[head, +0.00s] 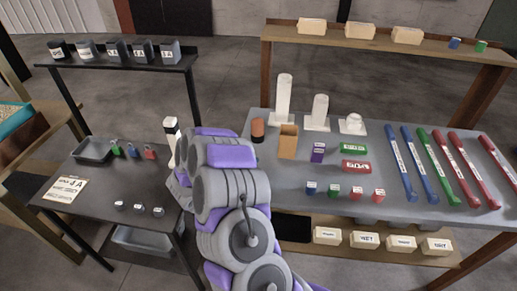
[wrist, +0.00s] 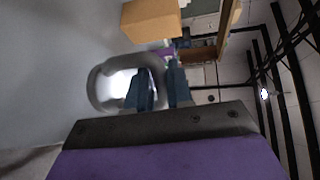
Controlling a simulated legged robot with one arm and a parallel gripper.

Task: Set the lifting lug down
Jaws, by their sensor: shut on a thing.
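The lifting lug (wrist: 98,88) is a grey rounded ring with a bright opening, seen in the wrist view. My gripper (wrist: 160,90) has its dark blue fingers shut on the ring, one finger crossing its opening and the other at its right side. In the head view my arm hides the gripper and the lug. I cannot tell whether the lug touches a surface.
A tan box (head: 288,142) stands on the grey table (head: 275,190), beside a brown-orange cylinder (head: 257,130). The black table (head: 95,210) at left holds a tray (head: 93,150) and padlocks.

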